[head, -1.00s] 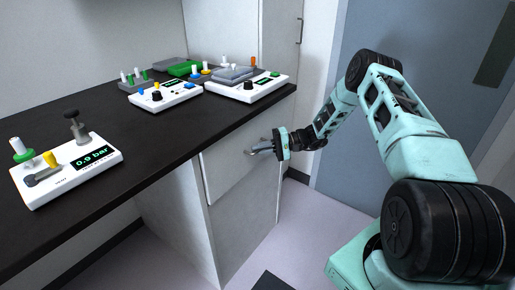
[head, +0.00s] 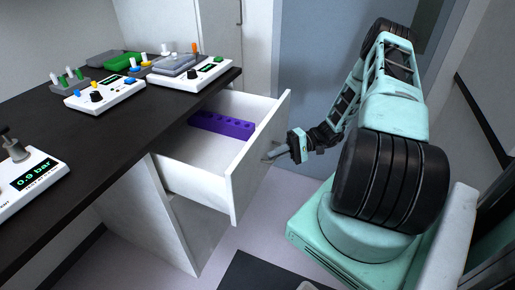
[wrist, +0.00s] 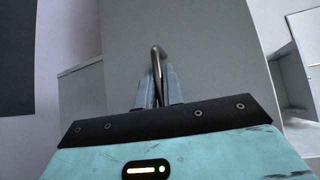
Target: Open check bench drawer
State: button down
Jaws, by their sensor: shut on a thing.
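The check bench drawer (head: 258,158) is a white drawer pulled well out from under the black bench top (head: 120,120). A purple rack with a row of holes (head: 222,125) lies inside it, towards the back. My gripper (head: 276,153) is at the drawer's outer front face. In the wrist view my gripper (wrist: 158,88) is shut on the drawer's metal handle (wrist: 157,58), a thin bar between the two grey fingers. In the head view the handle is mostly hidden by the fingers.
On the bench stand white control boxes (head: 105,95) with knobs, and one (head: 38,178) reads 0.9 bar. A green block (head: 122,60) lies at the back. A blue-grey door (head: 310,60) is behind my arm. Open floor (head: 225,240) shows below the drawer.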

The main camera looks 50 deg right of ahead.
jog(key=shift+s+d, duration=0.25)
jog(key=shift+s, duration=0.4)
jog(key=shift+s+d, duration=0.25)
jog(key=shift+s, duration=0.35)
jog(key=shift+s+d, duration=0.25)
jog(key=shift+s, duration=0.4)
jog(key=c, duration=1.5)
grip_release()
jog(key=b+v, duration=0.2)
jog(key=v, duration=1.5)
jog(key=shift+s+d+b, duration=0.15)
jog(key=shift+d+b, duration=0.05)
jog(key=shift+b, duration=0.2)
